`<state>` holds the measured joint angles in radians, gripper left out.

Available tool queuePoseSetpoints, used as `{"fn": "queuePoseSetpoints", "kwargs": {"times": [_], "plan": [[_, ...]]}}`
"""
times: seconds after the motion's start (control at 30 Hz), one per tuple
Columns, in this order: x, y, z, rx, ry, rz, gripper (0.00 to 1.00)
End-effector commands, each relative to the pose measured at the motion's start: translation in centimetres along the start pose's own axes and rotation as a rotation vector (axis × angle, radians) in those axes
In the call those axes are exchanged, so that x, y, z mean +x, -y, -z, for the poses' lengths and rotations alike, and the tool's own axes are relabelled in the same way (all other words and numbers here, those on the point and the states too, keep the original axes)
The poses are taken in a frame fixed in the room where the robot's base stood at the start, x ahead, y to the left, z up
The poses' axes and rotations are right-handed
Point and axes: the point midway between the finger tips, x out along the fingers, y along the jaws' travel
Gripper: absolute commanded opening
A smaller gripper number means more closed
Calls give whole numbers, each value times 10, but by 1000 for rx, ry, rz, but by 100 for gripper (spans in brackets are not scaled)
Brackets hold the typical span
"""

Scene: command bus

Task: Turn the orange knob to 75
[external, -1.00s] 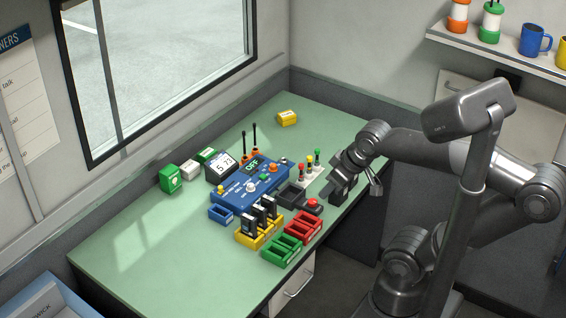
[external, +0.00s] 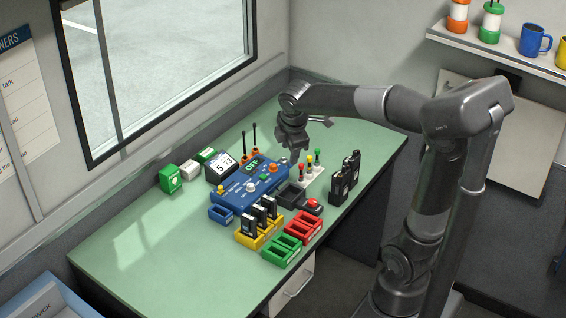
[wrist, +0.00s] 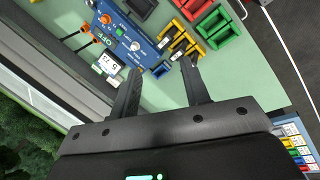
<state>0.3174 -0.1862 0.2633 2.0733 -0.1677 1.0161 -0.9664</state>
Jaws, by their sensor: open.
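The blue console (external: 236,197) sits mid-table with an OFF display (external: 256,165). Its small orange knob (external: 273,167) is beside a green one (external: 264,176); the orange knob also shows in the wrist view (wrist: 105,19). The knob's exact setting is too small to read. My gripper (external: 295,156) is above the table near the console's back right end, apart from the knob. In the wrist view its two fingers (wrist: 161,64) are spread with nothing between them, and the console lies beyond their tips.
Several indicator posts (external: 310,163), a dark tray (external: 290,196) and a red button (external: 311,203) stand right of the console. Black radios (external: 345,178) stand near the right edge. Yellow (external: 252,240), red (external: 303,228) and green (external: 282,250) holders are in front. The table's left front is clear.

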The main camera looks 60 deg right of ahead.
Motion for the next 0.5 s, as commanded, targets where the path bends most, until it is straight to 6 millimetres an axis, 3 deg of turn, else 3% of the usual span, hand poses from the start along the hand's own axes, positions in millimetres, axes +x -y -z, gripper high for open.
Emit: {"fn": "queuePoseSetpoints", "kwargs": {"times": [0.27,0.5], "plan": [[55,-75,11,-451,28,105,42],[113,-133,5,-821,-30,189,42]]}}
